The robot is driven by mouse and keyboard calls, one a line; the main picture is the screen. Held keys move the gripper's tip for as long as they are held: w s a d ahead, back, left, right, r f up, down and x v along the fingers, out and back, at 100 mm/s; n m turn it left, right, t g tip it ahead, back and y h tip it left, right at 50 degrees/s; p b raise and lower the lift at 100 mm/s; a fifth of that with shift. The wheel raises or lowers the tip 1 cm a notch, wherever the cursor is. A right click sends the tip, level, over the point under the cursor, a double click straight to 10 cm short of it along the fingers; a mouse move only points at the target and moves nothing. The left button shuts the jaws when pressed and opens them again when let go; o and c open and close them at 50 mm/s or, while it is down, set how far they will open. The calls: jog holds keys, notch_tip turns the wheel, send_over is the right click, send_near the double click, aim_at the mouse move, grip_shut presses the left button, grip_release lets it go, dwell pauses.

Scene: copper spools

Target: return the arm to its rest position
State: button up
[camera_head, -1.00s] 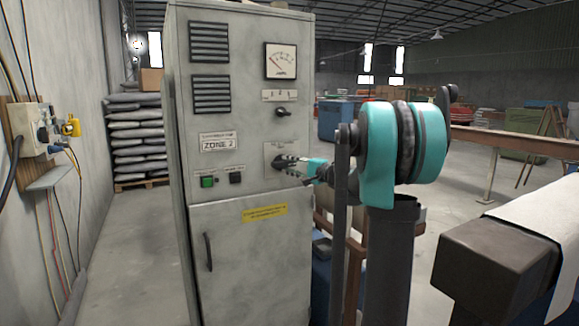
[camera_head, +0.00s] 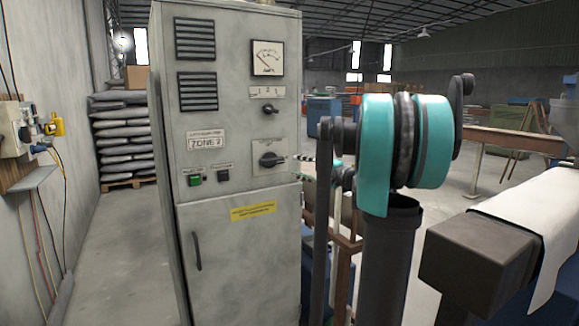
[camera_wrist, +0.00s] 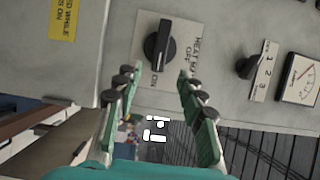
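The grey control cabinet (camera_head: 235,290) marked ZONE 2 stands left of my arm in the head view. Its black rotary heat knob (camera_head: 271,159) is on the front panel. The wrist view shows this knob (camera_wrist: 160,45) with OFF and ON labels. My gripper (camera_head: 297,168) is just right of the knob, apart from it, and partly hidden by my teal and dark arm links. In the wrist view, my gripper (camera_wrist: 156,78) has its two green fingers spread, with nothing between them. The knob lies beyond the fingertips.
The cabinet also bears a smaller selector knob (camera_head: 269,110), a dial meter (camera_head: 267,57) and a green button (camera_head: 195,180). A dark beam (camera_head: 480,255) with a white sheet (camera_head: 545,225) is at the right. Stacked sacks (camera_head: 125,145) stand behind left. Floor left of the cabinet is clear.

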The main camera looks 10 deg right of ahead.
jog(key=shift+v, duration=0.8)
